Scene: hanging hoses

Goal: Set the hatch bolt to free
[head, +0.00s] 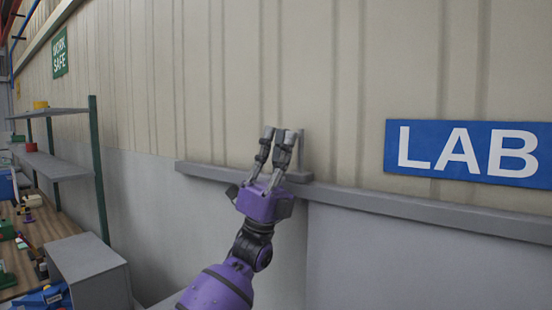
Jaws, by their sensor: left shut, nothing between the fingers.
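My left gripper (278,134) is raised in front of the wall at the centre of the head view, fingers pointing up. It is shut with nothing between its fingers. Just behind and to the right of the fingers, a small grey upright piece (302,151) stands against the wall above the ledge. The fingers partly cover it, and I cannot tell whether they touch it. I cannot make out whether this piece is the hatch bolt or part of its mount. No hatch is clearly recognisable. My right gripper is out of view.
A grey ledge (420,208) runs along the ribbed beige wall (215,95). A blue LAB sign (466,152) hangs at right. At left are a shelf rack (98,165), a cluttered wooden bench (45,228) and a grey box (88,262).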

